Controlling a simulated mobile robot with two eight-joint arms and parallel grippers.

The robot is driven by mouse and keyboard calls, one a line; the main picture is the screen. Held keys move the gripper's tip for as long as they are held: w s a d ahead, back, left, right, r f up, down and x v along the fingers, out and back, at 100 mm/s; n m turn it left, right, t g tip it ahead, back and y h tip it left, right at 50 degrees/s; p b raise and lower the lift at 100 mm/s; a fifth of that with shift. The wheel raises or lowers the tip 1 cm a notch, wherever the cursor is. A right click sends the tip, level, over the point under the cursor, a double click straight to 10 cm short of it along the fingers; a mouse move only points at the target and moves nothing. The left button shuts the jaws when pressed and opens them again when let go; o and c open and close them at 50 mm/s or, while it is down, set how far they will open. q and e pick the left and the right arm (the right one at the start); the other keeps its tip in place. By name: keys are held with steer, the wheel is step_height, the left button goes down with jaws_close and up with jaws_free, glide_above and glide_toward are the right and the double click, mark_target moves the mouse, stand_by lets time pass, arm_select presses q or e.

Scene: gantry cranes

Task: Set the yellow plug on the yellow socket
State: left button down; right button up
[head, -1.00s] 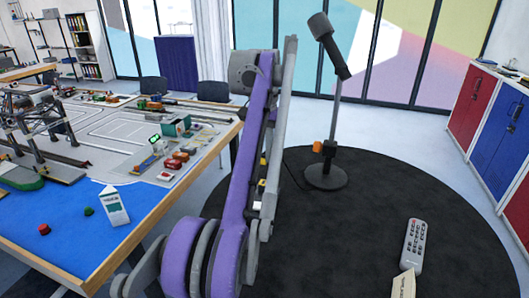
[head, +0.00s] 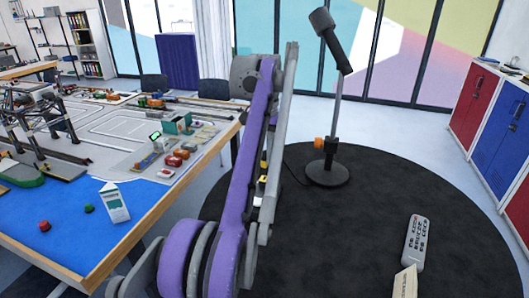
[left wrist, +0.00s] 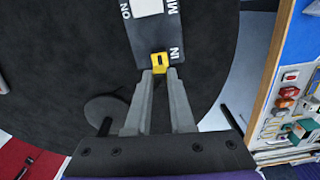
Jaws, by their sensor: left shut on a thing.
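In the left wrist view my left gripper (left wrist: 159,74) is shut on the yellow plug (left wrist: 159,61), which sits between its fingertips. The plug is right at the end of a dark panel (left wrist: 155,36) with a white square and the words "ON" and "IN"; it is beside the "IN". I cannot see a separate yellow socket under the plug, nor tell whether they touch. In the head view a small yellow patch (head: 263,164) shows between my purple and grey arm links, which hide most of the gripper and panel. My right gripper is not in view.
A microphone stand (head: 328,174) stands on the round black rug (head: 370,215). A grey remote (head: 416,242) and a beige card (head: 404,282) are at the lower right. The model table (head: 150,210) with crane and blocks is at left. Red and blue cabinets (head: 500,130) line the right.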

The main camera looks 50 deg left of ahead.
mark_target(265, 159)
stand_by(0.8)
arm_select(q)
steer(key=shift+f, duration=0.1)
steer(key=shift+f+b, duration=0.3)
steer(key=shift+f, duration=1.1)
stand_by(0.9)
steer(key=shift+f, duration=0.5)
stand_by(1.9)
steer(key=shift+c, duration=1.1)
jaws_free()
